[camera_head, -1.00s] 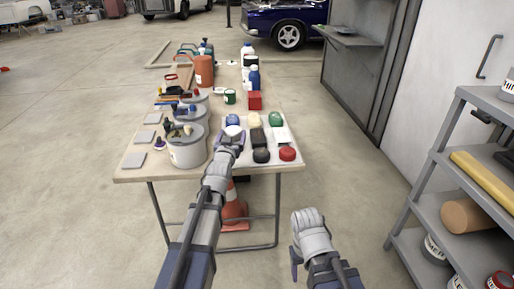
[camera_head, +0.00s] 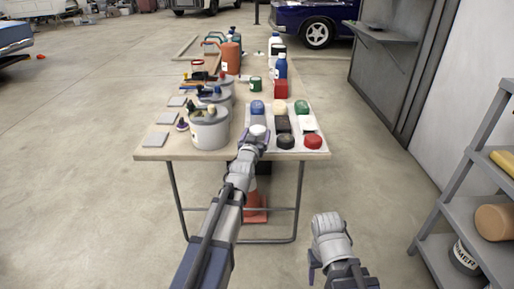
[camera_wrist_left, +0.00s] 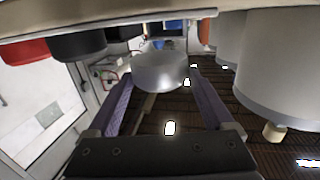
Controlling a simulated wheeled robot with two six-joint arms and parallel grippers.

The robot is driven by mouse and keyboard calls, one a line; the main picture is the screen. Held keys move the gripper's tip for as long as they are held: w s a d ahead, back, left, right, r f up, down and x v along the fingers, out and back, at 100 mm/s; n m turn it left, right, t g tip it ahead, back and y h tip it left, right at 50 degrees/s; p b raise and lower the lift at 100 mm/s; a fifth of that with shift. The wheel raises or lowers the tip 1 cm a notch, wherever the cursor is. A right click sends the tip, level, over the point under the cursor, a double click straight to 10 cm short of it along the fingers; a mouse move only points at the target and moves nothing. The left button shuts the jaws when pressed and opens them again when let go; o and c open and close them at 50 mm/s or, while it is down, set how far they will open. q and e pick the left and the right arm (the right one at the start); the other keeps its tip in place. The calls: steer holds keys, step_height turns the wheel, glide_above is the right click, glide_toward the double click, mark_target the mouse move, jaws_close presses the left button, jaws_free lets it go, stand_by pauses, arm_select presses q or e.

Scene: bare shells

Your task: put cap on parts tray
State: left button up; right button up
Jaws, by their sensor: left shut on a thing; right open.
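A white cap (camera_head: 257,131) is in my left gripper (camera_head: 256,139) at the front left of the pale parts tray (camera_head: 300,154). In the left wrist view the cap (camera_wrist_left: 160,72) sits between the two purple fingers, which are shut on it. I cannot tell whether it touches the tray. A blue cap (camera_head: 257,107), a green cap (camera_head: 301,107), a black cap (camera_head: 285,142) and a red cap (camera_head: 313,142) are on the tray. My right gripper (camera_head: 313,262) is open, low in front of the table; its fingers are partly hidden.
A large white tin (camera_head: 209,132) stands left of the tray on the table (camera_head: 160,148). An orange cone (camera_head: 255,205) is under the table. A grey shelf (camera_head: 455,200) stands at the right.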

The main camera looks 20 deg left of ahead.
arm_select(q)
steer(key=shift+f+b, duration=1.8)
steer(key=shift+b, duration=0.05)
arm_select(e)
steer(key=shift+f, duration=1.8)
arm_select(q)
steer(key=shift+f, duration=0.1)
steer(key=shift+f, duration=0.15)
steer(key=o, duration=1.2)
arm_select(e)
steer(key=shift+d+f, duration=0.1)
steer(key=shift+f, duration=0.05)
